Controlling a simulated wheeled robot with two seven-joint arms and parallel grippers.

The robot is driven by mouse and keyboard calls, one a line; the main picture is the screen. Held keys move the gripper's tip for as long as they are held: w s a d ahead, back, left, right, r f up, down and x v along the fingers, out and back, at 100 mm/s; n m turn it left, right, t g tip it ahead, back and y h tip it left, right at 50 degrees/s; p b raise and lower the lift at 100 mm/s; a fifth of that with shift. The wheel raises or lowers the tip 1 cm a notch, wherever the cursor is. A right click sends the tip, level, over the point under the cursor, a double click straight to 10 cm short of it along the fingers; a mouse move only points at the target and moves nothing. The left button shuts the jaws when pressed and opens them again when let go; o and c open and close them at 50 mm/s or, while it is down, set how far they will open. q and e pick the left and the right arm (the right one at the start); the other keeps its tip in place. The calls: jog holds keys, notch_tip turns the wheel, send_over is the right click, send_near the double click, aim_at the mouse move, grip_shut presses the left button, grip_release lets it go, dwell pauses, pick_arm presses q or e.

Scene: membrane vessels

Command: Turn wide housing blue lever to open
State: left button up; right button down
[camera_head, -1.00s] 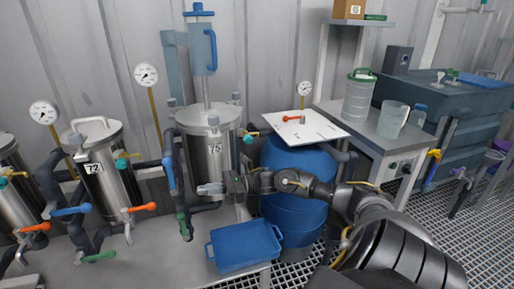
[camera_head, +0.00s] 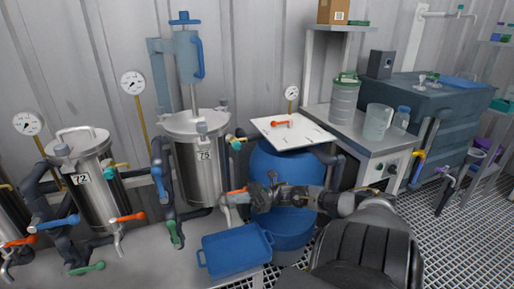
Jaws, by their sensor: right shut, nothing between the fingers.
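The wide steel housing (camera_head: 200,178) marked 75 stands on the bench left of centre. A blue lever (camera_head: 159,184) hangs about upright on the dark pipe at its left side. Another blue lever (camera_head: 58,222) lies nearly level by the narrower housing (camera_head: 98,195) marked 72. My right gripper (camera_head: 226,200) is shut and empty. It points left at the lower right side of the wide housing, beside an orange lever (camera_head: 237,190), clear of the upright blue lever. Whether it touches the housing or orange lever I cannot tell. My left gripper is out of view.
A blue tray (camera_head: 236,250) sits on the bench's front right corner, below my right gripper. A blue drum (camera_head: 285,170) with a white board on top stands behind my right arm. Orange and green levers (camera_head: 86,267) crowd the bench's left.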

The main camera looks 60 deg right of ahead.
jog(key=s+d+f+m+t+h, duration=0.1)
jog(key=s+d+f+m, duration=0.1)
jog(key=d, duration=0.4)
jog(key=shift+s+f, duration=0.55)
jog(key=shift+s, duration=0.5)
jog(key=shift+d, duration=0.1)
